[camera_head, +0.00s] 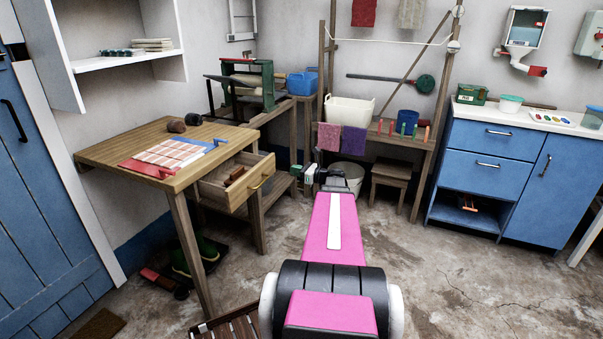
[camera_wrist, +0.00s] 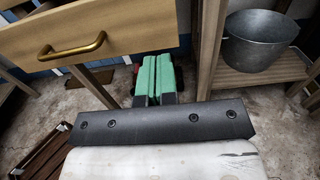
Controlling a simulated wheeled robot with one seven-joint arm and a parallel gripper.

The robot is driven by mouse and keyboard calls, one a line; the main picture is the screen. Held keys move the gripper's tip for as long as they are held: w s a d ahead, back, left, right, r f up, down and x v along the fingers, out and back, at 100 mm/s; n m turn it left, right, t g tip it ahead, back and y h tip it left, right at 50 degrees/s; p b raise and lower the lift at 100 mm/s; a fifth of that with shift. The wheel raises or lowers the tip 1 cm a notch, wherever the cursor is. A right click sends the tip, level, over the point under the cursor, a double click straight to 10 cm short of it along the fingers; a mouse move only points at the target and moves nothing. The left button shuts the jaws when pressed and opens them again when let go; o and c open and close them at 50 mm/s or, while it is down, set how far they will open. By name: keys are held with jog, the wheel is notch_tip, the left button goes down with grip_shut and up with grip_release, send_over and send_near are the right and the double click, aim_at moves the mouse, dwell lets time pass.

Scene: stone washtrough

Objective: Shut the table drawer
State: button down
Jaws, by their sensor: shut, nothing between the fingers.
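The table drawer (camera_head: 232,183) stands pulled out from the right side of the wooden table (camera_head: 112,154) in the head view. A brown item lies inside it. Its light wood front shows large at the upper left of the wrist view (camera_wrist: 150,28), with a brass handle (camera_wrist: 72,46). My gripper (camera_wrist: 157,62), with green fingers, is shut and empty. In the wrist view its fingertips show just below the lower edge of the drawer front. In the head view my gripper (camera_head: 302,172) is to the right of the drawer, apart from it.
A metal bucket (camera_wrist: 262,40) stands on a low wooden shelf at the right of the wrist view. Green boots (camera_head: 200,252) are on the floor under the table. A wooden stool (camera_head: 391,182) stands farther back. The floor at the right is open before the blue cabinet (camera_head: 490,178).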

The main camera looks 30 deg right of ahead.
send_near(247, 159)
jog(key=s+d, duration=0.1)
jog(key=d, duration=0.1)
jog(key=s+d+f, duration=0.1)
jog(key=s+d, duration=0.1)
jog(key=shift+s, duration=0.15)
jog(key=x, duration=1.5)
jog(key=shift+a+r, duration=0.1)
jog(key=shift+a, duration=0.05)
